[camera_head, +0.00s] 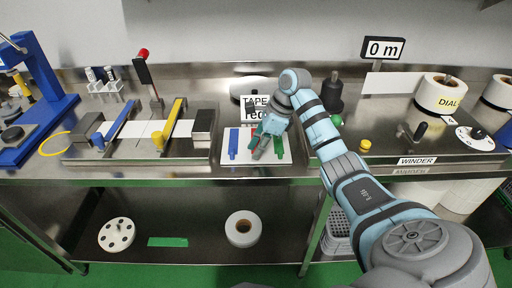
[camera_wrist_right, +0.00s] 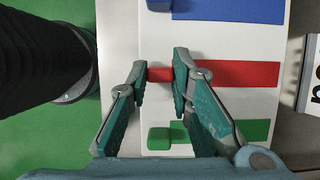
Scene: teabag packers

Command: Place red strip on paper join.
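The white tape board (camera_head: 229,160) lies on the steel bench, with a blue strip (camera_head: 233,146) at its left and a green strip (camera_head: 279,147) at its right. My right gripper (camera_head: 261,153) is low over the board and largely hides the red strip there. In the right wrist view the red strip (camera_wrist_right: 240,74) lies between the blue and green strips, and the gripper (camera_wrist_right: 160,78) has its fingertips close on both sides of the red end tab. White paper (camera_head: 147,129) lies on the splicer between a blue and a yellow bar; its join cannot be made out. My left gripper is out of view.
The splicer's dark block (camera_head: 203,125) stands just left of the board. A red-knobbed lever (camera_head: 146,70) rises behind the splicer. The "TAPE" sign (camera_head: 256,103) stands behind the board. A yellow knob (camera_head: 365,145) and the winder (camera_head: 418,161) are to the right.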

